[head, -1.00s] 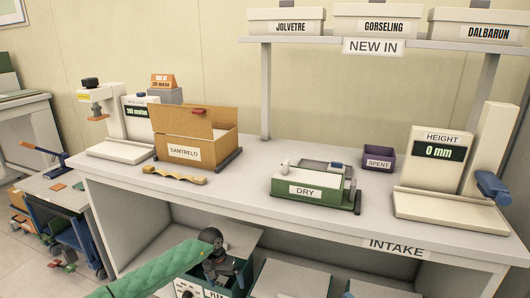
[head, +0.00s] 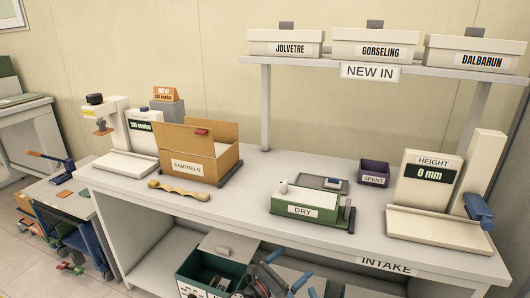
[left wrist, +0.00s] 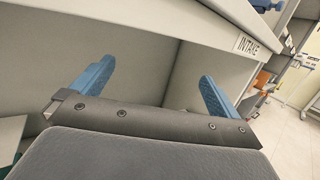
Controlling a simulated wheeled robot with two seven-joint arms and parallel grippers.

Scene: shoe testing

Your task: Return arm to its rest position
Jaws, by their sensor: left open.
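My left gripper (head: 287,268) is at the bottom of the head view, low in front of the table. Its blue fingers are spread and empty. In the left wrist view it also shows (left wrist: 157,70), with open space between the fingers and the table's underside beyond. Neither gripper touches the things on the table top.
The INTAKE table edge (head: 388,266) is above and beyond my left gripper. A green bin (head: 228,263) stands below, close to its left. On the table are an open SAMTRELO box (head: 187,168), a green DRY tester (head: 303,211), a height gauge (head: 430,173) and a SPENT bin (head: 374,180).

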